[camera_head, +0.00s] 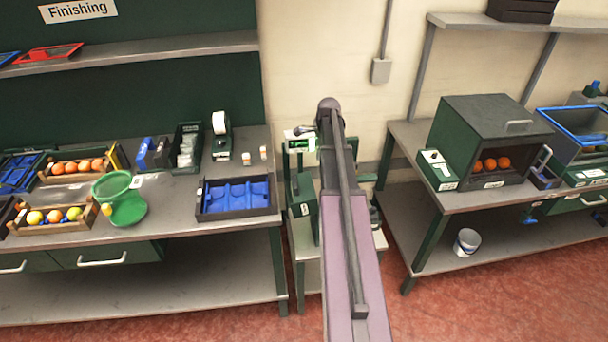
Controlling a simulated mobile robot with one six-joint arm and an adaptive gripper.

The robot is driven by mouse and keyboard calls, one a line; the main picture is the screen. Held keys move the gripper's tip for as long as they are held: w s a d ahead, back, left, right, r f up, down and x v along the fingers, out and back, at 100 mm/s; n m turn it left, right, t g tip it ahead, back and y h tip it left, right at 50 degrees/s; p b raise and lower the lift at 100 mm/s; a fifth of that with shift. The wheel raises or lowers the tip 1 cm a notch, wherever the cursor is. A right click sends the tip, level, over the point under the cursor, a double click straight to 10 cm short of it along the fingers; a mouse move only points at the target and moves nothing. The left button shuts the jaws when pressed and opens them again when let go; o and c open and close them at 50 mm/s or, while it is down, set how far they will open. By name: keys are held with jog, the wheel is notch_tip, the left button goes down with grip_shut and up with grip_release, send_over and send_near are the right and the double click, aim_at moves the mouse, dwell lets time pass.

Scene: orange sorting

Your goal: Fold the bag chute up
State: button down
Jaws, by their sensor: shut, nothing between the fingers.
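No part is clearly recognisable as the bag chute. Between the two benches, a narrow stand (309,275) carries a small device with a green display (299,143). A dark green panel or box (303,209) stands upright below that device; I cannot tell whether it belongs to the chute. My arm crosses the middle of the view and hides much of the stand. My gripper does not show clearly, and no contact with anything can be made out.
The right bench (405,135) holds a dark green box with oranges (490,125). Red floor shows in front.

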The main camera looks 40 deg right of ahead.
jog(key=shift+f, duration=0.1)
dwell(0.3)
jog(key=b, duration=1)
send_over(298, 180)
jog(key=s, duration=0.5)
jog(key=shift+a+f, duration=0.15)
jog(key=shift+f, duration=2.4)
jog(key=shift+a+f, duration=0.1)
jog(key=shift+f, duration=2.45)
jog(key=shift+w, duration=0.1)
jog(key=shift+w+a+f+b, duration=0.25)
jog(key=shift+a+b, duration=0.1)
jog(key=shift+a, duration=0.15)
jog(key=shift+w+a+f+b, duration=0.2)
jog(key=shift+a+b, duration=0.1)
jog(key=shift+a, duration=0.2)
jog(key=shift+a+r, duration=0.1)
jog(key=shift+a, duration=0.1)
